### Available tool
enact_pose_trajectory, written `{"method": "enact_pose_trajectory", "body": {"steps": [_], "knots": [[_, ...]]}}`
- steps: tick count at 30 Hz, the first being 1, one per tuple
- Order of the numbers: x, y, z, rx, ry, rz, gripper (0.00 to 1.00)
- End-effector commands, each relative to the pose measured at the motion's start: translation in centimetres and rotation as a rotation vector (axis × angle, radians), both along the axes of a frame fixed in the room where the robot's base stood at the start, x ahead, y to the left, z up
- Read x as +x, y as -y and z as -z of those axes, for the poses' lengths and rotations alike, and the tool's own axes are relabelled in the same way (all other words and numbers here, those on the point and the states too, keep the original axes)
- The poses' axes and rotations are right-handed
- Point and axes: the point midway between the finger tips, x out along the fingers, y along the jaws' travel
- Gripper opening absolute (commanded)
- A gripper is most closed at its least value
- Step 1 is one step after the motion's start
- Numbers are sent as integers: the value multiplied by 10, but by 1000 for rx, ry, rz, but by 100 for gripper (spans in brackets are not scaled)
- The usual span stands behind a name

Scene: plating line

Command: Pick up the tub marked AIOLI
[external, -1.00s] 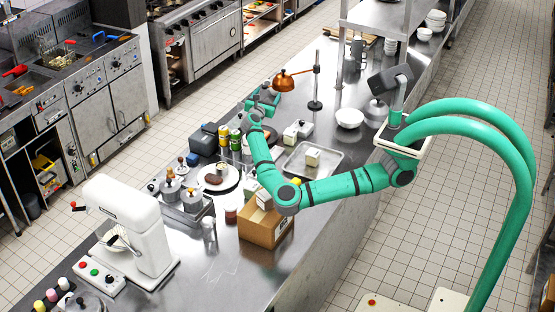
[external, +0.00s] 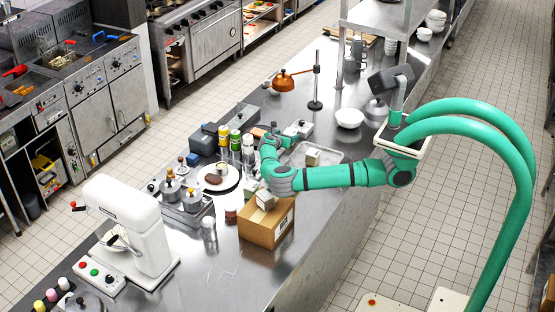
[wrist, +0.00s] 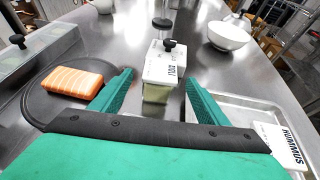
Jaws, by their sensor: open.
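The tub marked AIOLI (wrist: 160,68) has a white labelled top and a clear body with pale green contents. In the wrist view it stands upright on the steel counter, just ahead of and between my fingertips. My gripper (wrist: 158,82) is open and empty, with one teal finger on each side of the tub's near end; contact cannot be told. In the external view my gripper (external: 284,137) is low over the counter behind the tray, and the arm largely hides the tub. A similar tub marked HUMMUS (wrist: 283,144) sits on the tray to the right.
A black knob (wrist: 168,44) shows close behind the tub. A salmon block (wrist: 72,83) lies on a dark round plate (wrist: 35,103) to the left. The metal tray (wrist: 235,108) is on the right. A white bowl (wrist: 231,34) and lamp stand (external: 316,88) are farther back.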

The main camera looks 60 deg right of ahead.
Motion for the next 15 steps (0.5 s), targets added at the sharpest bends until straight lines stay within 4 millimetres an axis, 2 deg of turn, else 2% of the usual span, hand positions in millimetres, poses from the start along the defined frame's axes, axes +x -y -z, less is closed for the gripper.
{"method": "enact_pose_trajectory", "body": {"steps": [5,15], "knots": [[1,10,4,0,0,1,69],[5,49,19,0,0,0,69]]}}
